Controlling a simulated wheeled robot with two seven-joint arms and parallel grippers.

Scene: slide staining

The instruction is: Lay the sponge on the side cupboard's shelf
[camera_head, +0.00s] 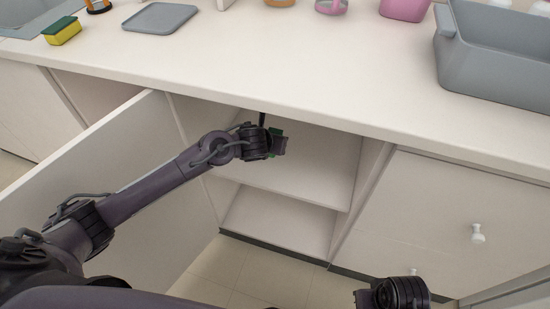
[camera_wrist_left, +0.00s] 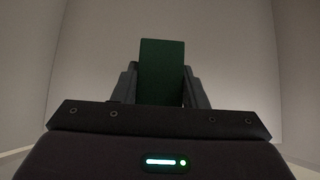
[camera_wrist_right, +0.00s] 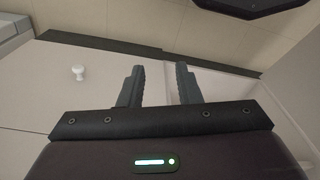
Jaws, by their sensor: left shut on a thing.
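My left gripper (camera_head: 278,145) reaches into the open side cupboard, above its middle shelf (camera_head: 305,180). It is shut on a sponge, whose green face (camera_wrist_left: 162,72) stands upright between the fingers in the left wrist view. Only a small green part (camera_head: 275,132) of it shows in the head view, and I see no contact with the shelf. A second sponge, yellow with a green top (camera_head: 62,31), lies on the counter at the far left. My right gripper (camera_wrist_right: 160,85) is open and empty, in front of the drawers.
The cupboard door (camera_head: 100,165) stands open on the left, under my left arm. A lower shelf (camera_head: 285,222) is empty. The counter edge overhangs the opening. A grey tray (camera_head: 160,17) and a grey bin (camera_head: 500,70) are on the counter. White-knobbed drawers (camera_head: 450,215) stand at right.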

